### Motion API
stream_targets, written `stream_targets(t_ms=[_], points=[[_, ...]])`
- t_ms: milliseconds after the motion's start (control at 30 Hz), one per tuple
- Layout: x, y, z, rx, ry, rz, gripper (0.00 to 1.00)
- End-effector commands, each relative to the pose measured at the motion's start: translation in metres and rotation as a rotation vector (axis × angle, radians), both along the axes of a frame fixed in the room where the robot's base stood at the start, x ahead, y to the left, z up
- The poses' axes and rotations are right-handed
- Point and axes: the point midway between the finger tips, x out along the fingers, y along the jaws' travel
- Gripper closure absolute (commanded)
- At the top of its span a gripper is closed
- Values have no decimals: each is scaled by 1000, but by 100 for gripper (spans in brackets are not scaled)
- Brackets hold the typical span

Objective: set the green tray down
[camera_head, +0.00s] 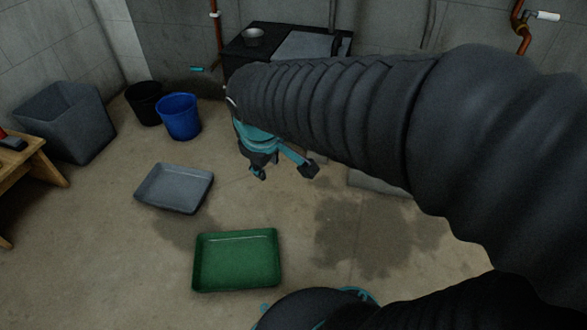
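The green tray (237,261) is a shallow rectangular tray with a raised rim. It appears to lie flat and upright on the concrete floor, in the lower middle of the view, and its inside looks empty. My gripper (283,171) is teal with dark fingertips. It hangs from my dark ribbed arm, above and slightly right of the tray in the picture. Its fingers are spread wide with nothing between them, and they are apart from the tray. My arm hides the upper part of the gripper.
A grey tray (174,188) lies on the floor, up and left of the green one. A blue bucket (179,117), a black bucket (143,103) and a grey bin (65,122) stand farther back. A wooden bench (38,168) is at left. Damp patches (365,235) mark open floor.

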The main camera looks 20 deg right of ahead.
Motion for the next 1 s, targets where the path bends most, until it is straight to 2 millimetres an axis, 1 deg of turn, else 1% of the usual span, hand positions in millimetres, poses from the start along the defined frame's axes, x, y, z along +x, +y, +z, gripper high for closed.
stream_targets(t_ms=[33,200,300,400,567,867,967,1000], points=[[-15,-8,8,42,-29,-74,69],[-59,-23,23,182,-96,-301,69],[-79,-28,27,251,-127,-405,69],[-93,-29,28,300,-147,-476,69],[-103,-33,29,337,-162,-528,69],[-103,-33,30,339,-162,-531,69],[-103,-33,38,339,-162,-530,69],[-103,-33,44,339,-162,-530,69]])
